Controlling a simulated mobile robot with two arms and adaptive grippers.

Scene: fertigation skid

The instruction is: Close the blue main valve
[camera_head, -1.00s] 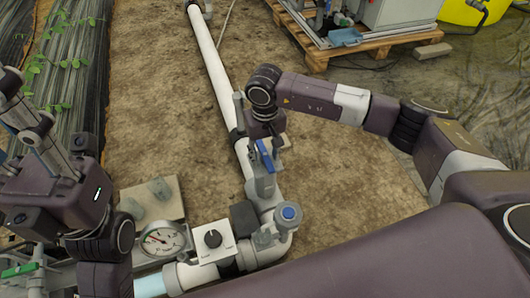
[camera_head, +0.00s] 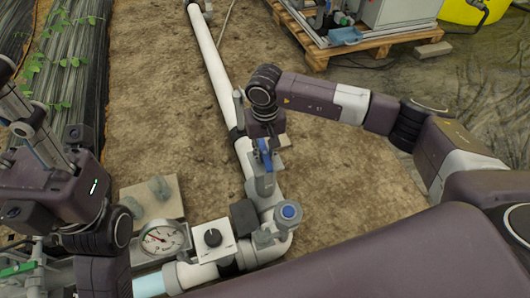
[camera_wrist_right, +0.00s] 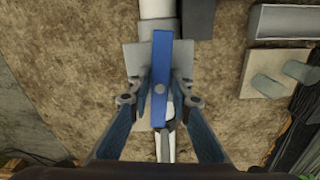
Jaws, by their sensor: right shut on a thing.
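The blue main valve's lever (camera_head: 264,152) sits on the grey valve body (camera_head: 263,185) in the white pipe. In the right wrist view the blue lever (camera_wrist_right: 160,55) runs nearly in line with the pipe. My right gripper (camera_head: 266,143) reaches down over the lever. In the right wrist view its fingers (camera_wrist_right: 160,98) stand on both sides of the lever, shut on it. The lever partly hides the valve body there. My left gripper (camera_head: 28,112) is at the left edge, away from the valve; its fingertips do not show clearly.
A round blue-capped fitting (camera_head: 288,212), a black-knobbed white box (camera_head: 212,240) and a pressure gauge (camera_head: 164,240) stand near the valve. A pallet (camera_head: 350,48) with equipment is at the back right. Bare soil (camera_head: 340,190) lies right of the pipe.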

